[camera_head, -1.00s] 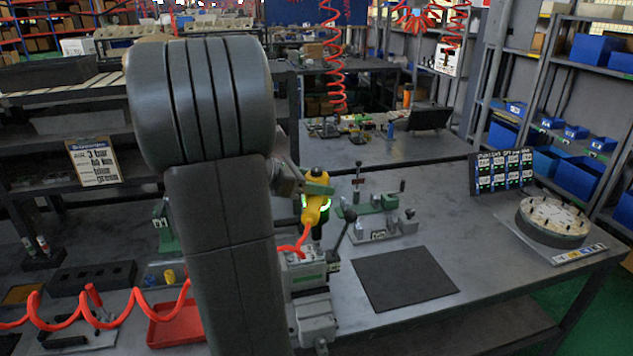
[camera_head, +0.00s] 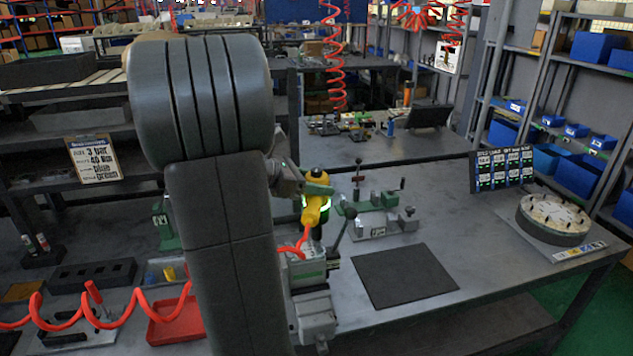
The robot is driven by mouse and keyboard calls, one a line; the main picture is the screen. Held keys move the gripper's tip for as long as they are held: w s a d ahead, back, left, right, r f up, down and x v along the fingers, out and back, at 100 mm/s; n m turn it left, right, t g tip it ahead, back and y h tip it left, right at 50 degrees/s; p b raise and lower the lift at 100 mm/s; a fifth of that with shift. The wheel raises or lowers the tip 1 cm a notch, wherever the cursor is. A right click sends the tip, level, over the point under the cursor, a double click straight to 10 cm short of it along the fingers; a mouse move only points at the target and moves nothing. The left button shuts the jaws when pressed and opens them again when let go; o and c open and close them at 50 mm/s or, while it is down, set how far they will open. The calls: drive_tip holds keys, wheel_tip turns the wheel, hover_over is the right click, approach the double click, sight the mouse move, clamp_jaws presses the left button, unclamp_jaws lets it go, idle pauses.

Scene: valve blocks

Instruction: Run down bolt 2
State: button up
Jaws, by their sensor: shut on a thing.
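A yellow driver (camera_head: 317,208) with a lit green ring stands upright over the valve block in the vise (camera_head: 314,308) at the bench's near middle. My gripper (camera_head: 306,190) is shut on the driver's upper part; my own arm hides much of it. The red coiled hose joins the driver at its lower left. The valve block (camera_head: 302,266) sits under the driver, grey on top with a green band. Bolt 2 and the driver's tip are too small and covered to make out.
A dark mat (camera_head: 403,275) lies right of the vise. A green and grey fixture (camera_head: 385,217) with levers stands behind. A round dial (camera_head: 553,218) and a dark display board (camera_head: 501,168) are at the right. A red tray (camera_head: 176,322) and a black holed block (camera_head: 93,275) are at the left.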

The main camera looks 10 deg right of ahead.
drive_tip(key=shift+f, duration=0.8)
idle(3.8)
drive_tip(key=shift+r, duration=0.25)
idle(0.6)
